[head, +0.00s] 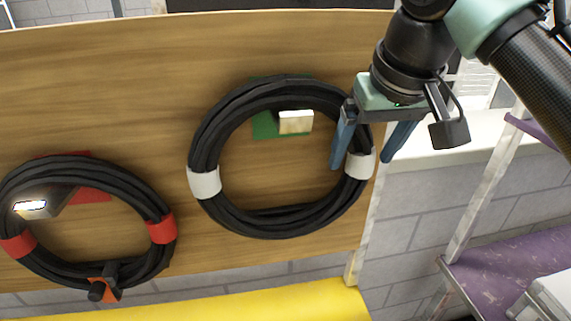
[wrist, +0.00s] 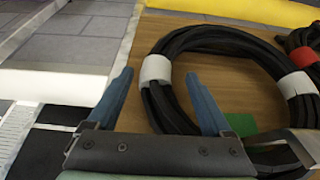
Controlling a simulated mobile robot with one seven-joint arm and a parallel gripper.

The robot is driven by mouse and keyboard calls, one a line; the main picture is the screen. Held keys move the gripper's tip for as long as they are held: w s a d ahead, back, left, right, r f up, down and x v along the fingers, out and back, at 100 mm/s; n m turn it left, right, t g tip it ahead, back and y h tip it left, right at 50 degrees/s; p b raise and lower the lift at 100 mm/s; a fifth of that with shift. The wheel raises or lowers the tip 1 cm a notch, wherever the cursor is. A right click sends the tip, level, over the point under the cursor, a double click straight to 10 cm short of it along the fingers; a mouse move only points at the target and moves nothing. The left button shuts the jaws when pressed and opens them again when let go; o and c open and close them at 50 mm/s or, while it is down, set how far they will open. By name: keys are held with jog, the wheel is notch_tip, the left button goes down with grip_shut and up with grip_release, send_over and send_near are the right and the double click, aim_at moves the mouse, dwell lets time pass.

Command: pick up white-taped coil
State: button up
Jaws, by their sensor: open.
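The white-taped coil (head: 278,231) is a black cable loop with white tape bands on its left and right sides. It hangs on a peg with a green backing (head: 265,126) on the wooden board. My gripper (head: 362,162) is open at the coil's right side. In the head view one blue finger shows inside the loop and the other outside it, with the right tape band between them. In the wrist view my gripper (wrist: 158,76) also has this band of the coil (wrist: 176,108) between its fingertips. How deep the fingers reach is unclear.
A red-taped coil (head: 113,173) hangs on the board (head: 100,100) at the left. A yellow surface (head: 270,304) lies below the board. A pale shelf frame (head: 485,180) with a purple-covered shelf (head: 510,270) stands at the right.

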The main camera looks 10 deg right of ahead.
jog(key=shift+x, duration=1.1)
grip_shut()
jog(key=shift+r, duration=0.1)
jog(key=shift+w, duration=0.1)
jog(key=shift+w+r, duration=0.1)
jog(key=shift+r, duration=0.05)
dwell(0.4)
